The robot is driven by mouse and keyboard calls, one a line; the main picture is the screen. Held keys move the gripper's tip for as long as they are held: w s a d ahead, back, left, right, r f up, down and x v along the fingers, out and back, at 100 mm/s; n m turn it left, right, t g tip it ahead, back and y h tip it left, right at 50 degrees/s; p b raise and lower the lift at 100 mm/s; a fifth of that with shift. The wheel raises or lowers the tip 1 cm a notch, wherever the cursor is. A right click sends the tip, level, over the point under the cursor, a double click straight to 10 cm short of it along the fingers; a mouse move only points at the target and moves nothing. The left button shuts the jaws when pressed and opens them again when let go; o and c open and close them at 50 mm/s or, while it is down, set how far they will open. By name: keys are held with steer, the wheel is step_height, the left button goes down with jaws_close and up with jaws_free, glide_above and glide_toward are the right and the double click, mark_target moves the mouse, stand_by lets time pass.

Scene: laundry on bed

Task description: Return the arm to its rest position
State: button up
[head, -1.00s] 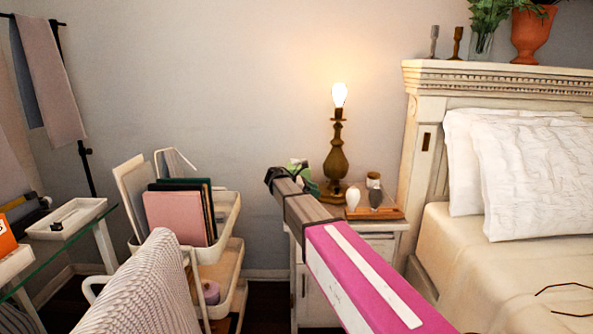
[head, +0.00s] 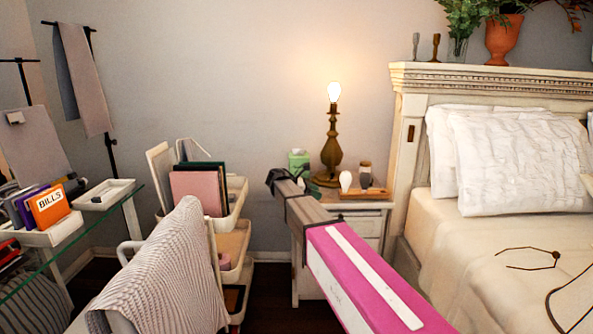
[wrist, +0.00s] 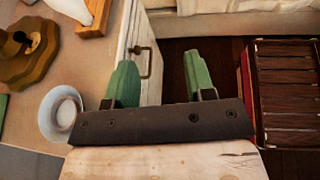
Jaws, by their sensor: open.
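My arm (head: 350,270), pink and grey, reaches from the lower right of the head view toward the nightstand (head: 388,206). Its dark end overlaps the nightstand's left side in the picture; the fingers cannot be made out there. In the wrist view my gripper (wrist: 158,62) has two green fingers spread wide apart with nothing between them. The nightstand's drawer front with a metal handle (wrist: 145,62) and the dark floor show beyond the fingers.
A lamp (head: 331,150) and small items stand on the nightstand. The bed (head: 470,245) is on the right. A cart (head: 235,245) with books, a cloth-draped chair (head: 165,270) and a glass desk (head: 80,235) fill the left. A white bowl (wrist: 60,112) shows in the wrist view.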

steer(key=s+d+f+m+y, duration=0.3)
steer(key=s+f+m, duration=0.3)
steer(key=s+f, duration=0.2)
steer(key=s+d+f+m+g+y, duration=0.1)
steer(key=s+d+f+m+y, duration=0.3)
steer(key=s, duration=0.8)
steer(key=s+d+f+m+y, duration=0.4)
steer(key=s+f+m+y, duration=0.2)
steer(key=s+f+m, duration=0.3)
step_height(320, 180, down, 3)
steer(key=shift+s+d+r+g, duration=0.2)
steer(key=shift+s+d+g, duration=0.1)
steer(key=shift+s, duration=0.4)
